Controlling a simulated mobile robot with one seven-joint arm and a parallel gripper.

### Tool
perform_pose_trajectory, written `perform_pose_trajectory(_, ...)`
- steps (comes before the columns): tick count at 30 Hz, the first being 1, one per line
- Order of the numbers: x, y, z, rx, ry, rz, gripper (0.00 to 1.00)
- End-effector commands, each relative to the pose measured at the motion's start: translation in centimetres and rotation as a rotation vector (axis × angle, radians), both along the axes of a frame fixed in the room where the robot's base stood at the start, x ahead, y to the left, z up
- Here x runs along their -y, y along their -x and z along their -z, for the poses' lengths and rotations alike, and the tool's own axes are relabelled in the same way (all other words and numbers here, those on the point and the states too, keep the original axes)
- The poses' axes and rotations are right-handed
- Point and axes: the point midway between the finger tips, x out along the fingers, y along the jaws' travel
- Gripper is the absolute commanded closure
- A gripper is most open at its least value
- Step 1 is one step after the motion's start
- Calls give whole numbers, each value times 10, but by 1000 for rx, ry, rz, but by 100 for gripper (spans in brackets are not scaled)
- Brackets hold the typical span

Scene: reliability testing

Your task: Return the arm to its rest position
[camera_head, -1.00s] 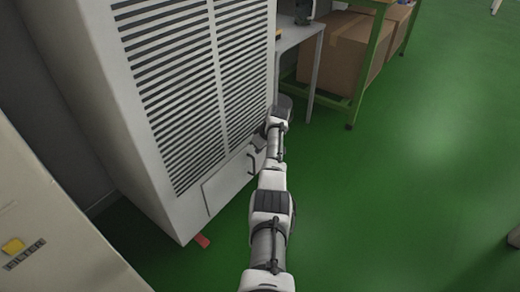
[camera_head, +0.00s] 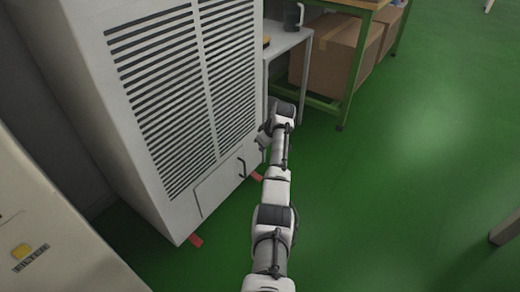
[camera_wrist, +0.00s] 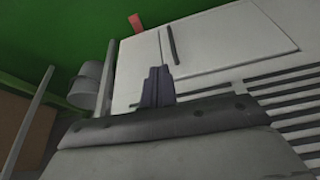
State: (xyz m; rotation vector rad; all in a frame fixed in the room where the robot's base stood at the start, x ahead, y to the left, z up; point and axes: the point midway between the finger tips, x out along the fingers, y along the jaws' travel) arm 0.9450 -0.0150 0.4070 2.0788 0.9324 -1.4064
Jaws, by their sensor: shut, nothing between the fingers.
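My arm stretches forward from the bottom of the head view over the green floor, beside the front of a white vented cabinet (camera_head: 165,110). My gripper (camera_wrist: 157,72) shows in the wrist view as two dark fingers close together, shut with nothing between them. In the head view the gripper is mostly hidden at the far end of my arm, near the cabinet's right edge. In the wrist view the cabinet's lower panel (camera_wrist: 225,45) with its dark handle lies beyond the fingertips. I cannot tell the exact gap between them.
A small white table (camera_head: 290,42) stands right of the cabinet. A green-framed workbench (camera_head: 358,70) with cardboard boxes (camera_head: 325,60) is farther back. A cream machine with a yellow button (camera_head: 21,251) is at lower left. Open green floor (camera_head: 410,160) lies to the right.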

Motion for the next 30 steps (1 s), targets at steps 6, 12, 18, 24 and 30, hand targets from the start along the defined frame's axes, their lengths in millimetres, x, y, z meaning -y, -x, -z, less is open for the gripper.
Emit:
perform_pose_trajectory(6,6,4,-16,-1,0,0,100)
perform_pose_trajectory(12,6,5,-25,-1,-1,0,100)
perform_pose_trajectory(18,6,4,-77,0,0,0,100)
perform_pose_trajectory(24,6,4,-141,-1,-1,0,100)
perform_pose_trajectory(30,6,4,-203,-1,-1,0,100)
